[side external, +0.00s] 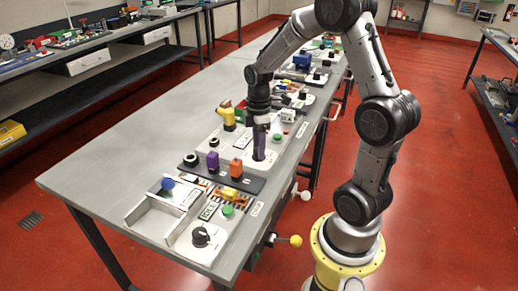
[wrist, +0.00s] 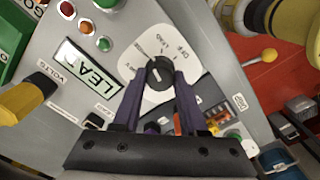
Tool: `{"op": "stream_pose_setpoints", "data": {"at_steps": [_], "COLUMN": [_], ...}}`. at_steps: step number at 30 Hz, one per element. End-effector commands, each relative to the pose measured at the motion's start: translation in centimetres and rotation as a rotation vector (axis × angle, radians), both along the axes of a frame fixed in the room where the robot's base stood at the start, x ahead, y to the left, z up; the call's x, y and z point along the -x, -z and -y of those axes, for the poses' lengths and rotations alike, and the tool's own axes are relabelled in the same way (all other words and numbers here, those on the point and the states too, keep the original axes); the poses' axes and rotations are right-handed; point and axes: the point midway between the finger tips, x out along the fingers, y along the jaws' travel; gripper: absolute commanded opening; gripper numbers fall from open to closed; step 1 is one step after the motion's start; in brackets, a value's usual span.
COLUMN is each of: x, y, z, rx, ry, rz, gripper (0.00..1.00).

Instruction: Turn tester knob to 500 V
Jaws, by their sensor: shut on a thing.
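The tester knob (wrist: 158,76) is dark and round, on a white dial plate (wrist: 135,64) with printed marks around it. "OFF" is readable at the upper right of the dial; the other marks are too small to read surely. A small reddish mark shows at the knob's upper edge, but I cannot tell which setting it points to. My gripper (wrist: 158,70) has its two dark purple fingers on either side of the knob, shut on it. In the side view my gripper (side external: 259,156) reaches straight down to the white plate and hides the knob.
A yellow handle (side external: 228,118) stands behind. The bench's left side (side external: 110,165) is clear.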

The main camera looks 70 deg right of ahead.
Motion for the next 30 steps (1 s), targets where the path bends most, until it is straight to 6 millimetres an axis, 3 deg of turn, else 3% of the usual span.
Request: {"op": "stream_pose_setpoints", "data": {"at_steps": [6, 17, 30], "x": [-0.06, -0.08, -0.07], "y": [-0.09, -0.10, -0.10], "z": [-0.03, -0.03, -0.04], "rx": [0.000, 0.000, 0.000], "ry": [-0.191, -0.230, -0.681], "rz": [0.003, 0.003, 0.003], "gripper": [0.00, 0.00, 0.00]}}
